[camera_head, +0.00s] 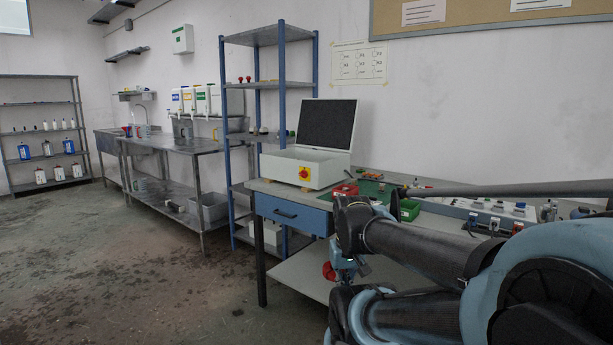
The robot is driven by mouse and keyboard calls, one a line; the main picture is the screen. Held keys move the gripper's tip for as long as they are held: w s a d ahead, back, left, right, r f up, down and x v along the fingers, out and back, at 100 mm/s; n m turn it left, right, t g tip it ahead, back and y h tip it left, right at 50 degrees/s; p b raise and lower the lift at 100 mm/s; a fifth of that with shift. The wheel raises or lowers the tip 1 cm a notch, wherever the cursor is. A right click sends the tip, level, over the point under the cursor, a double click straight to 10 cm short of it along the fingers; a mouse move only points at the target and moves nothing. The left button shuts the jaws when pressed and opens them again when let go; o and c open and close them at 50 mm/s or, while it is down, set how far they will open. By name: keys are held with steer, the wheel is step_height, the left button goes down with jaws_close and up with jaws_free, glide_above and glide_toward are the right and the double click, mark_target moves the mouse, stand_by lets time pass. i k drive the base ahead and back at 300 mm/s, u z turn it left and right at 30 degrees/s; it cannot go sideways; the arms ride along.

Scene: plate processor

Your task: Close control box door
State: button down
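A white box (296,170) with a red button on a yellow plate stands on the left end of the workbench. I take it for the control box. Its large lid or door (327,125) stands raised at the back, open, with its dark inner face showing. Another white box with a green strip (183,38) hangs high on the far wall and looks shut. My arm reaches in from the lower right, over the bench's front, to the right of and nearer than the white box. My gripper's fingers cannot be made out among the arm parts, and nothing of mine touches the lid.
The workbench (288,213) has a blue drawer. A power strip (478,210) lies farther right. A blue-framed shelf (226,120) stands left behind the box. The floor at left is clear.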

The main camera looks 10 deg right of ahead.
mark_target(328, 124)
steer(key=i, duration=0.95)
steer(key=u, duration=0.05)
steer(key=k, duration=0.45)
steer(key=z, duration=0.65)
